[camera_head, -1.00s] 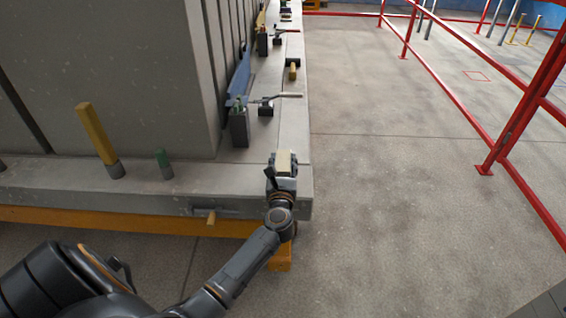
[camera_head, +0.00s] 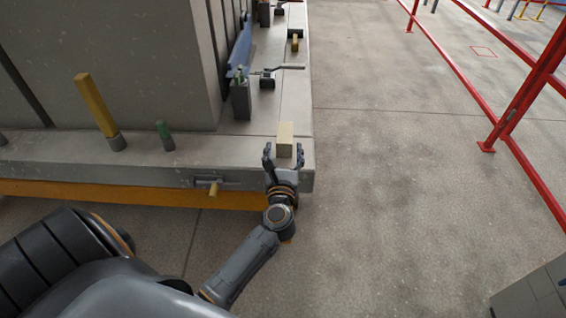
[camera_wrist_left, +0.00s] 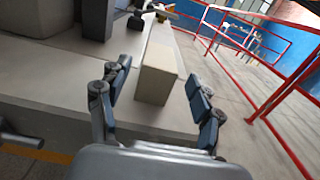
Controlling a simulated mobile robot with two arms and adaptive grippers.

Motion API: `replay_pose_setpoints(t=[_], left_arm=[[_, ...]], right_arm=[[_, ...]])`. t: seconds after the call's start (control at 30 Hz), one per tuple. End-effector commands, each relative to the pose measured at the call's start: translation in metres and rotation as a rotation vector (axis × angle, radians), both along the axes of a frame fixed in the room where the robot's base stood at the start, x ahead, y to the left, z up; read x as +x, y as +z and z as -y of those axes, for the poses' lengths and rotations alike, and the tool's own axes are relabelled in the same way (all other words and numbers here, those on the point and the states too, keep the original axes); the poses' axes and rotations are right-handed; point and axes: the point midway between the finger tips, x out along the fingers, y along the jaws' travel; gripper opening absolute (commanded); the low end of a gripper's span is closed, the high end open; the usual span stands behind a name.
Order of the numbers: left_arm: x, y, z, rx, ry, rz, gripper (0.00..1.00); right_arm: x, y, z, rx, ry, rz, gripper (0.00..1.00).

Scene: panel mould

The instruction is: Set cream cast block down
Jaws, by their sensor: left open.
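The cream cast block (camera_head: 285,138) stands on the grey concrete ledge (camera_head: 240,146) of the panel mould, near its front right corner. In the left wrist view the block (camera_wrist_left: 157,76) rests on the ledge between and just beyond the fingers. My left gripper (camera_head: 284,156) is open, with its two fingers apart on either side of the block's near end. It also shows in the left wrist view (camera_wrist_left: 160,103), with gaps between the fingers and the block. My right gripper is not in view.
A yellow post (camera_head: 97,106) and a short green peg (camera_head: 164,135) stand on the ledge to the left. A toggle clamp (camera_head: 241,98) stands farther back on the ledge. Red railing (camera_head: 517,105) runs along the right, with clear floor between.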

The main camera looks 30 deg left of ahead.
Motion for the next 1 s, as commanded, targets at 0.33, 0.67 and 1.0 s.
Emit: replay_pose_setpoints(t=[0.33, 0.67, 1.0], left_arm=[[-0.040, -0.001, 0.025, -0.001, 0.001, 0.000, 0.65], [-0.041, -0.009, 0.029, 0.052, -0.014, -0.034, 0.65], [-0.065, -0.209, 0.109, 1.139, -0.494, -0.650, 0.65]], right_arm=[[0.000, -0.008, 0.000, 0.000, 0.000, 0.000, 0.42], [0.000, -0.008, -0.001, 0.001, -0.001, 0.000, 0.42], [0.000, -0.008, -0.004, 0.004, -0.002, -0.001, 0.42]])
